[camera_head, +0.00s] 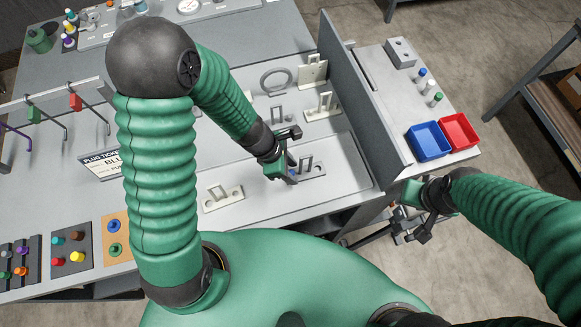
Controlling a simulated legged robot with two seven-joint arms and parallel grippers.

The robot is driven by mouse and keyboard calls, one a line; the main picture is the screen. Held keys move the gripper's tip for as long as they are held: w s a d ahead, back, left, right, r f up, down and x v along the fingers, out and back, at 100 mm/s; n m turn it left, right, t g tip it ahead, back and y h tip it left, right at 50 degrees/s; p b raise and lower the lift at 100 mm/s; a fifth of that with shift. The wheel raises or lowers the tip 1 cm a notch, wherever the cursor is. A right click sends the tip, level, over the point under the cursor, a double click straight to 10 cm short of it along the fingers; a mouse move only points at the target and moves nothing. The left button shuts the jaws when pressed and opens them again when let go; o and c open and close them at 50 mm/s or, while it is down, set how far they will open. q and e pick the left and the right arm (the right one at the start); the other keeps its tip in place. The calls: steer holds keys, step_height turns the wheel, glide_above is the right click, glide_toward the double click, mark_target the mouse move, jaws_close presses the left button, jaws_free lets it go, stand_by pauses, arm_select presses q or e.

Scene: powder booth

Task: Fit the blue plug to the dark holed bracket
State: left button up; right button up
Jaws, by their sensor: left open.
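My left gripper (285,158) is open over the grey work surface, at the left end of the dark holed bracket (313,168). The bracket is a grey plate with an upright loop. A small blue spot, likely the blue plug (293,171), shows at the bracket's left end, right by the fingers. The gripper partly hides that end, so I cannot tell how deep the plug sits or whether the fingers touch it. My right gripper (418,222) hangs off the table's front right edge, away from the bracket; its jaw opening is unclear.
Pale brackets (222,198) (322,107) and a grey ring (276,80) lie around. A tall grey divider (350,95) stands right of the work area. Beyond it are a blue bin (428,141), a red bin (459,131) and small plugs. A ticket (101,163) and plug boards lie left.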

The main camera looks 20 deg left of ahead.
arm_select(q)
steer(key=p+v, duration=0.5)
steer(key=v, duration=1.1)
steer(key=shift+a+r, duration=0.2)
steer(key=shift+r, duration=0.15)
